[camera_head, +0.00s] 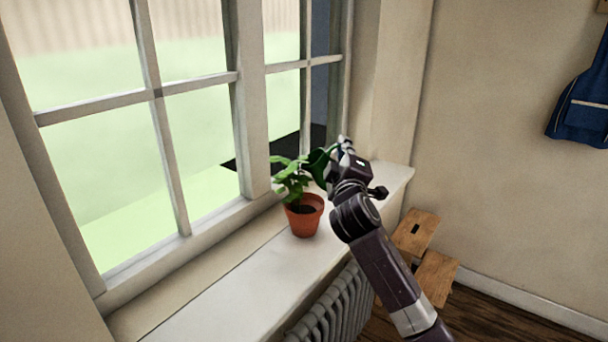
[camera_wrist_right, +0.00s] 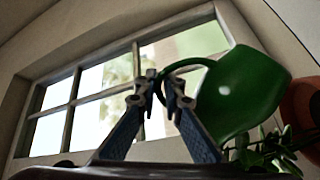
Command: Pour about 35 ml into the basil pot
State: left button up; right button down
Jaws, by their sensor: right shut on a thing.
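The basil pot (camera_head: 304,222) is a terracotta pot with a green leafy plant, upright on the white windowsill. Its rim also shows at the right edge of the right wrist view (camera_wrist_right: 302,110), with leaves below it. My right gripper (camera_head: 343,150) is just right of the plant, above the sill. In the right wrist view my right gripper (camera_wrist_right: 163,84) is shut on the handle of a dark green jug (camera_wrist_right: 240,92). The jug is tilted toward the pot. In the head view the jug (camera_head: 318,163) is partly hidden by the gripper and leaves. I cannot see any water. My left gripper is not in view.
The windowsill (camera_head: 220,300) is clear left of the pot. The paned window (camera_head: 200,130) stands close behind the plant. A radiator (camera_head: 335,305) is below the sill, and a wooden step stool (camera_head: 418,232) stands on the floor to the right. A blue apron or bag (camera_head: 582,105) hangs on the wall.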

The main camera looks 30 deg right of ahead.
jog(key=shift+w+a+r+n+p, duration=0.1)
jog(key=shift+a+r+n+p, duration=0.1)
jog(key=shift+r+n, duration=0.2)
jog(key=shift+w+a+r+n+p, duration=0.15)
jog(key=shift+r+n, duration=0.15)
jog(key=shift+r, duration=0.2)
jog(key=shift+a+r+n+t+y, duration=0.25)
jog(key=shift+a+n+t+y, duration=0.05)
jog(key=shift+n, duration=0.3)
jog(key=shift+w+a+r+n+p, duration=0.2)
jog(key=shift+a+r+n+p, duration=0.2)
jog(key=shift+n+p, duration=0.2)
jog(key=shift+w+a+r+n+t+p, duration=0.25)
jog(key=shift+a+r+n+p, duration=0.3)
jog(key=shift+n, duration=0.35)
jog(key=shift+s+d, duration=0.15)
jog(key=shift+d, duration=0.2)
jog(key=shift+s+d, duration=0.25)
jog(key=shift+d, duration=0.4)
jog(key=shift+r, duration=0.1)
jog(key=shift+r+n+y+p, duration=0.15)
jog(key=shift+n+y+p, duration=0.2)
jog(key=shift+n, duration=0.25)
